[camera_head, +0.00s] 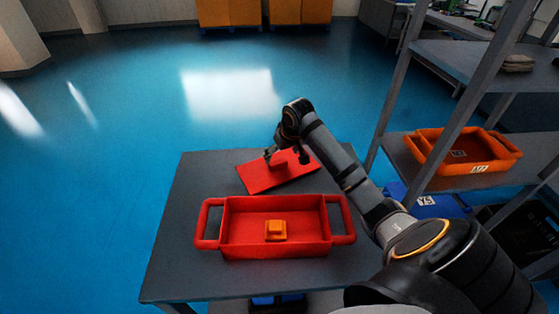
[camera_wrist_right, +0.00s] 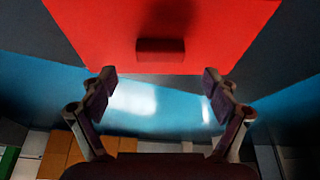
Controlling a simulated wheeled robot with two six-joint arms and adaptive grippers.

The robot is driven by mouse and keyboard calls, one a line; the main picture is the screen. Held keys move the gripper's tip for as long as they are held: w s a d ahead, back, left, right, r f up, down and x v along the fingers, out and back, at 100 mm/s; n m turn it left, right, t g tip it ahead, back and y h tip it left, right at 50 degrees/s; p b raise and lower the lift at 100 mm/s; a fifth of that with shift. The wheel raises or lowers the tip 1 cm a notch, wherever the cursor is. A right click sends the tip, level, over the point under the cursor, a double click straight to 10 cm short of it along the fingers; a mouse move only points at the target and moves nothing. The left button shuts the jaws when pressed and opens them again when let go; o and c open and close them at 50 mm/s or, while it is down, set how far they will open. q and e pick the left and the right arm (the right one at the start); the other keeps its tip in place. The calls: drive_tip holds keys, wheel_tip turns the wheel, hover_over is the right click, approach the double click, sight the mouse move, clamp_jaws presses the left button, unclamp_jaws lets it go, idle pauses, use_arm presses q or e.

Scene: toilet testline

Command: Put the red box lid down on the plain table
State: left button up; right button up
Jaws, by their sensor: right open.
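The red box lid (camera_head: 262,179) lies on the dark grey table (camera_head: 203,168), behind the red box, near the table's far edge. In the right wrist view the lid (camera_wrist_right: 90,28) fills the top, with a red block-shaped handle (camera_wrist_right: 160,50) at its middle. My right gripper (camera_head: 286,157) is over the lid's far part. It is open and empty; its fingertips (camera_wrist_right: 158,77) stand apart on either side of the handle's line, with a gap to the handle. The open red box (camera_head: 213,222) with two side handles stands nearer on the table. My left gripper is not in view.
A small orange block (camera_head: 276,230) lies inside the red box. A grey shelf rack at the right holds an orange crate (camera_head: 468,168), with a blue crate (camera_head: 432,205) lower down. The table's left strip is bare.

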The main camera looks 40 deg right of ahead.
drive_tip(key=v, duration=0.6)
drive_tip(key=shift+s+a, duration=0.1)
idle(0.3)
